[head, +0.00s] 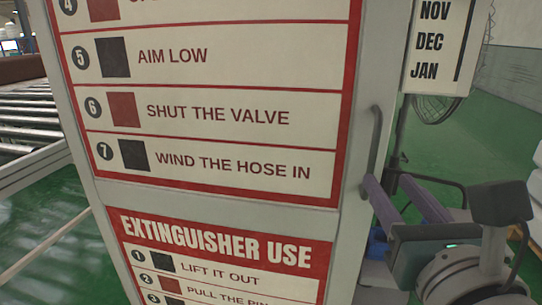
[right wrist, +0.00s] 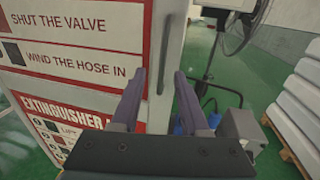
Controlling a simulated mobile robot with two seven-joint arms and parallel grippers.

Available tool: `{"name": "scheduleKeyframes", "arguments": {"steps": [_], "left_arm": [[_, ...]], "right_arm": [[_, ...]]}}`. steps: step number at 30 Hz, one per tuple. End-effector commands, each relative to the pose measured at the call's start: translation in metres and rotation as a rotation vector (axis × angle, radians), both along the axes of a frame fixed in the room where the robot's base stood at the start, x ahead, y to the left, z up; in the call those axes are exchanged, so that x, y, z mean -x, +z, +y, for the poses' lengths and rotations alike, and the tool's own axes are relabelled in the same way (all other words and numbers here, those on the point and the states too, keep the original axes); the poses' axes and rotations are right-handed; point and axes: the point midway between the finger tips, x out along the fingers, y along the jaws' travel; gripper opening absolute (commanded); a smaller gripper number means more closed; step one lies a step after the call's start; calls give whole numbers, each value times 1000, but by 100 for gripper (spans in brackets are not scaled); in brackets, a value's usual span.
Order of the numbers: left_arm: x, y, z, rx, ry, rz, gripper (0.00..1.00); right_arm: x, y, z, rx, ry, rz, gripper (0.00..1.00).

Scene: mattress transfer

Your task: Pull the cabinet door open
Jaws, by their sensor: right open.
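The cabinet door (head: 215,195) is a tall light panel with red-bordered instruction signs, and it appears shut. Its grey vertical bar handle (head: 371,150) is near the door's right edge; it also shows in the right wrist view (right wrist: 166,45). My right gripper (head: 388,181) is open, its purple fingers pointing at the lower part of the handle. In the right wrist view the handle's lower end lies between the two fingertips (right wrist: 160,74). I cannot tell whether either finger touches it. My left gripper is not in view.
A roller conveyor (head: 20,120) stands left of the cabinet. A fan (head: 435,105) on a stand and a calendar sign (head: 438,45) are to the right. White stacked slabs (right wrist: 300,100) on a pallet stand at far right. Green floor (head: 470,135) shows between.

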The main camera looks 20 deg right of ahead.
Motion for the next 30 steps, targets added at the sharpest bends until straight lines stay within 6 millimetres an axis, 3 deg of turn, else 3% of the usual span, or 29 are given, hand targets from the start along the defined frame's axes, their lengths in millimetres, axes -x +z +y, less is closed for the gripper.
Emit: {"name": "scheduleKeyframes", "arguments": {"steps": [15, 27, 30], "left_arm": [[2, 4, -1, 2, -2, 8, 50], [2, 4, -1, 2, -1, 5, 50], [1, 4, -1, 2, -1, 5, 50]], "right_arm": [[-80, 2, -30, -3, -3, -2, 45], [-89, 2, -33, -5, -2, -2, 45], [-88, 2, -33, -5, -2, -1, 34]]}}
